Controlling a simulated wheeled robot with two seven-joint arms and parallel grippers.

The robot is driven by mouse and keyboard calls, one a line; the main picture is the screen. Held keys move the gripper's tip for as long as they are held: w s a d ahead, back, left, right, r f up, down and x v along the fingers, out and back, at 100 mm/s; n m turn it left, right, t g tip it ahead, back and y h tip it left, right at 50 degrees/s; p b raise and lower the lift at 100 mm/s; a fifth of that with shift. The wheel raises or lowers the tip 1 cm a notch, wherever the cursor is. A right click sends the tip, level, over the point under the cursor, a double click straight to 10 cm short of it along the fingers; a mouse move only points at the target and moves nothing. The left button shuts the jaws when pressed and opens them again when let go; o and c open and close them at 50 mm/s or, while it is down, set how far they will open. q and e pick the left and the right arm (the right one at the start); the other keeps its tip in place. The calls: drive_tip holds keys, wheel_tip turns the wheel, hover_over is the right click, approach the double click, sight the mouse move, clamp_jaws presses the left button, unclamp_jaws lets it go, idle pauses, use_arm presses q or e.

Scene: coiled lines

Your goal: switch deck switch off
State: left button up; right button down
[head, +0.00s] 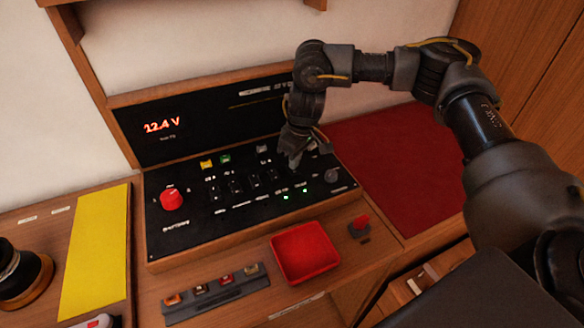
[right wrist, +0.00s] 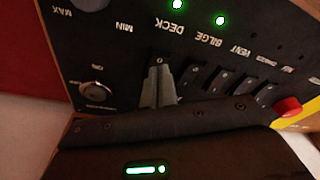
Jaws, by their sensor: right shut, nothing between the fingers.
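The black switch panel (head: 180,235) holds a row of rocker switches. The deck switch (right wrist: 160,56) is by the DECK label in the right wrist view, mostly hidden by my fingers. A green lamp (right wrist: 177,5) beside that label is lit. My right gripper (head: 294,160) is shut and empty over the right end of the switch row. In the right wrist view its fingertips (right wrist: 159,68) are at the deck switch; I cannot tell whether they touch it. In the head view the gripper hides this switch. My left gripper is not in view.
Other rockers (right wrist: 196,77) stand close beside. A second green lamp (right wrist: 220,20) is lit by BILGE. A red knob (head: 172,198) is at the panel's left and a round key-like switch (right wrist: 95,88) at its right end. A red tray (head: 305,252) sits in front.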

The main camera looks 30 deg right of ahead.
sight(295, 172)
drive_tip(key=shift+f+b, duration=0.35)
drive_tip(key=shift+f, duration=0.45)
idle(0.6)
wheel_tip(295, 172, up, 7)
drive_tip(key=p, duration=0.7)
idle(0.5)
